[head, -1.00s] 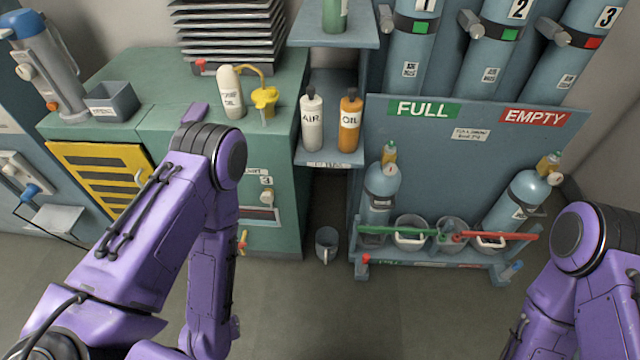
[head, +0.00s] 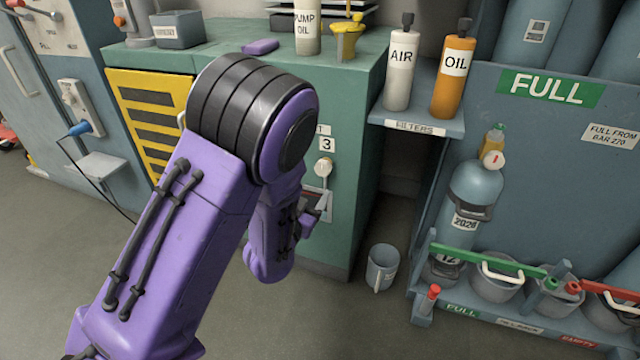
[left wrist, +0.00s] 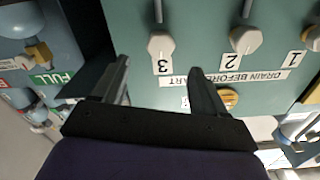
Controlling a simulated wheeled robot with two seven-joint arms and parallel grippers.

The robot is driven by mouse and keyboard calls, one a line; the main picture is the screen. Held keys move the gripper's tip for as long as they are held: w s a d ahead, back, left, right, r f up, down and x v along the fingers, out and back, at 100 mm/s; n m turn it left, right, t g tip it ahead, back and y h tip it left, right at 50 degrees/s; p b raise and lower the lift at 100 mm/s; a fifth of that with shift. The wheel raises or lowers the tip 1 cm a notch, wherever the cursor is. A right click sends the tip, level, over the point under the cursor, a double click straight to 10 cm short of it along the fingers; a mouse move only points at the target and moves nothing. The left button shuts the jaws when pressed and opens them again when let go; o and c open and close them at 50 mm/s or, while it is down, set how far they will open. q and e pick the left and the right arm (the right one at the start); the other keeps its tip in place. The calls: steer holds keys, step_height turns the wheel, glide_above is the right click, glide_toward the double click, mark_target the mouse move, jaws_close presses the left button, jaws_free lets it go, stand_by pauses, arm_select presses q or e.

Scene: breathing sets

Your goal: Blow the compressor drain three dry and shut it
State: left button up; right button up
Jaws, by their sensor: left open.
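Drain three is a pale knob (head: 323,168) under a label "3" on the green compressor cabinet. In the left wrist view, which is upside down, the knob (left wrist: 160,44) shows ahead of the fingers, with a short dark stem running from it. My left gripper (left wrist: 160,68) is open and empty there, its two dark fingers spread to either side of label 3; I cannot tell its exact distance from the panel. In the head view, the left gripper (head: 308,214) is partly hidden by my purple forearm, just below the knob. My right gripper is out of view.
Knobs two (left wrist: 245,40) and one (left wrist: 314,38) sit beside drain three. An AIR bottle (head: 400,75) and OIL bottle (head: 453,80) stand on the shelf. A cylinder rack (head: 540,125) stands right.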

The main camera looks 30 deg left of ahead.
mark_target(321, 171)
arm_select(q)
steer(key=b+x, duration=0.1)
steer(key=x, duration=0.7)
steer(key=shift+w+a+b, duration=0.2)
steer(key=shift+w+b, duration=0.1)
steer(key=c, duration=1.1)
